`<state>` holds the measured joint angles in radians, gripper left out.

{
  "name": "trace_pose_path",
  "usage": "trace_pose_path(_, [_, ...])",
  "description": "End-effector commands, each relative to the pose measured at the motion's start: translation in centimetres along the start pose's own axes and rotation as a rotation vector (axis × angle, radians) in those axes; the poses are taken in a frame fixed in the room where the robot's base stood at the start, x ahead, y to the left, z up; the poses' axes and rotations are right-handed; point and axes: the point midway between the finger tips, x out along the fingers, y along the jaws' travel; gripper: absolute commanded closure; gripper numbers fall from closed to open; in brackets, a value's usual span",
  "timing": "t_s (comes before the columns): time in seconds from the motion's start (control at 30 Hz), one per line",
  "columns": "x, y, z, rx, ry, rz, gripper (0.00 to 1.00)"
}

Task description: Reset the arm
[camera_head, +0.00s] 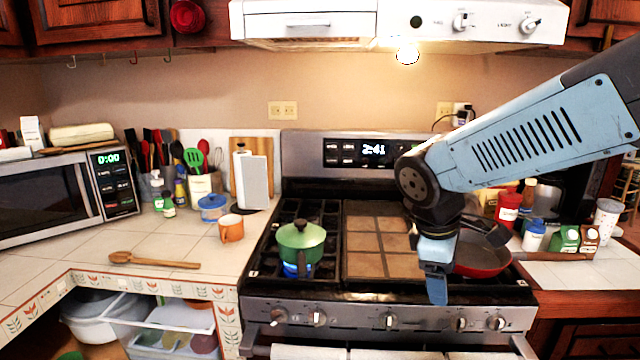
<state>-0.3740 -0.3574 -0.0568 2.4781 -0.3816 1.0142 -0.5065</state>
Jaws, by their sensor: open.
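My gripper (437,285) hangs at the end of my blue arm (530,130), which reaches in from the upper right. It points down over the front right part of the stove (380,310), just left of a red pan (482,256). It is open, and I see nothing held in it. The wrist and gripper hide part of the pan. I cannot tell how far the fingertips are above the stove top.
A green lidded pot (302,242) stands on the left burner over a blue flame. An orange mug (231,229) and a wooden spoon (155,261) are on the left counter. Bottles and jars crowd the right counter behind the pan. The range hood (400,22) hangs above.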

Motion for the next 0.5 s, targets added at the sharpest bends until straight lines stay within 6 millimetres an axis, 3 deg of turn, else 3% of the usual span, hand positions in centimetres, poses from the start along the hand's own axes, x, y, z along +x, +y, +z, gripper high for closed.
trace_pose_path(0.3, [-4.6, -0.3, 3.8, 0.637, 0.262, -0.026, 0.25])
trace_pose_path(0.5, [-7.0, -0.7, 5.3, 0.942, 0.398, -0.046, 0.25])
